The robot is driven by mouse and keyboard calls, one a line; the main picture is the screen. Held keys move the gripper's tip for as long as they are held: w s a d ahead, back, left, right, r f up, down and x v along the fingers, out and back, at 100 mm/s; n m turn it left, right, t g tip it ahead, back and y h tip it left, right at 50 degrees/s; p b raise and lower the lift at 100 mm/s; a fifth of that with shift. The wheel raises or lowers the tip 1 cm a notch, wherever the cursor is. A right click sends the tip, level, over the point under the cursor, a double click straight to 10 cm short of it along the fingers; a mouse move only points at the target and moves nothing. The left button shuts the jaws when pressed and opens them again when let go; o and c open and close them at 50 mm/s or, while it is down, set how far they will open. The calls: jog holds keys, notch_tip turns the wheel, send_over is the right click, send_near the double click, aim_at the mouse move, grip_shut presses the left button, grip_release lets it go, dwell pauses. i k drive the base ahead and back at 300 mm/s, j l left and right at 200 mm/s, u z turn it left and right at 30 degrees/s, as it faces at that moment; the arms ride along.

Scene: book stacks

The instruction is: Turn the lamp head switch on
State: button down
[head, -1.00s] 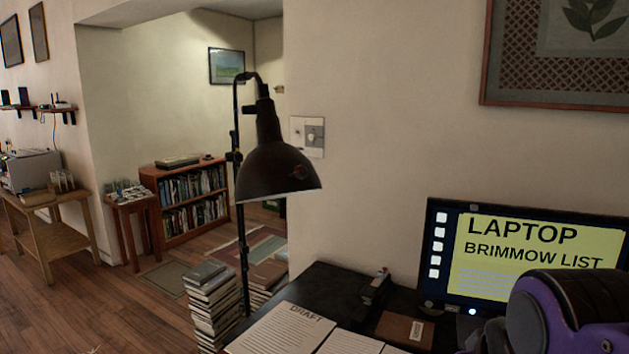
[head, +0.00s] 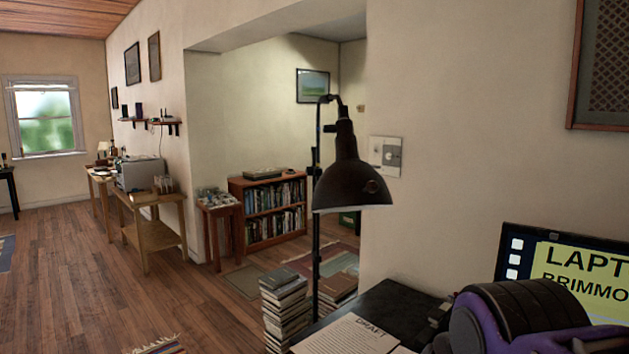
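A dark floor lamp with a bell-shaped lamp head (head: 350,183) stands right of the middle in the head view, beside the desk's left end. Its shade opens downward. No glow shows under the shade. A purple and black part of my arm (head: 520,318) shows at the lower right, right of the lamp and apart from it. My gripper's fingers are not in view.
A black desk (head: 395,302) with papers (head: 350,335) and a monitor (head: 580,275) fills the lower right. Book stacks (head: 286,310) stand on the floor by the lamp pole. A wall switch plate (head: 386,156) is behind the lamp head. Wood floor (head: 100,270) is open at left.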

aim_at(328, 128)
jog(key=i+j, duration=0.25)
jog(key=j, duration=0.15)
jog(key=i+j, duration=0.2)
jog(key=j, duration=0.25)
jog(key=i+j, duration=0.25)
jog(key=j, duration=0.15)
jog(key=i+j+u, duration=0.65)
jog(key=k+j+z, duration=0.15)
jog(key=k+l+z, duration=0.2)
jog(key=l+z, duration=0.25)
jog(key=j, duration=0.1)
